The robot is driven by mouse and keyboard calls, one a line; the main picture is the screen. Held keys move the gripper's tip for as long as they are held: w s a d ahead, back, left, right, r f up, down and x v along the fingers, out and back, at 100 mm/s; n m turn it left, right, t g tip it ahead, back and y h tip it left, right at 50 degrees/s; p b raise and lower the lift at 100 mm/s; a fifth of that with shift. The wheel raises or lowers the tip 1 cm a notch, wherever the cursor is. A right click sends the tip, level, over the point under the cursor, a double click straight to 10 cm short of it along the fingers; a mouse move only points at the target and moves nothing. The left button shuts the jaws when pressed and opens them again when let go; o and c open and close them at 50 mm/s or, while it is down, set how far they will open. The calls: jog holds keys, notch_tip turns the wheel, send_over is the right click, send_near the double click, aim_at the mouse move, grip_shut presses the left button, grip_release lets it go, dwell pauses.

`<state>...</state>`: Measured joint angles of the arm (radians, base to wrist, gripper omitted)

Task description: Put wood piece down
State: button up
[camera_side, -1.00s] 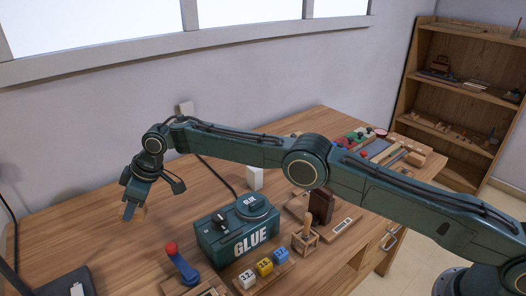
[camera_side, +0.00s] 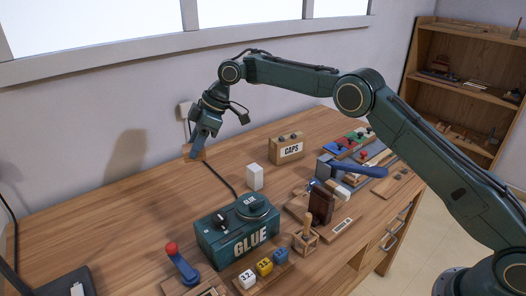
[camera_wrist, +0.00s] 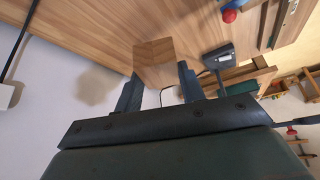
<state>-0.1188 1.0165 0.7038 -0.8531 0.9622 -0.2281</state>
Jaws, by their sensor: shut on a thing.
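My gripper (camera_side: 199,150) hangs above the back edge of the workbench in the side view, close to the wall, pointing down. It is shut on a wood piece (camera_side: 196,153), of which only a small light-brown part shows there. In the wrist view the wood piece (camera_wrist: 158,62) is a flat-faced, light-brown block between my two fingers (camera_wrist: 160,90). The piece appears raised above the bench; its exact height is hard to tell.
A green GLUE box (camera_side: 236,236) and a white block (camera_side: 255,177) stand nearer the camera. A CAPS box (camera_side: 286,150) stands to the right. A red-knobbed lever (camera_side: 181,262) is at the front. The bench's left and back-left surface (camera_side: 110,215) is clear.

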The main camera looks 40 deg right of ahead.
jog(key=shift+s+d+r, duration=0.15)
jog(key=shift+d+r, duration=0.1)
jog(key=shift+d, duration=0.4)
jog(key=shift+f, duration=10)
jog(key=shift+f, duration=0.15)
jog(key=o, duration=1)
jog(key=shift+c, duration=0.2)
jog(key=v, duration=1.2)
jog(key=shift+a+r, duration=0.1)
jog(key=shift+r, duration=0.15)
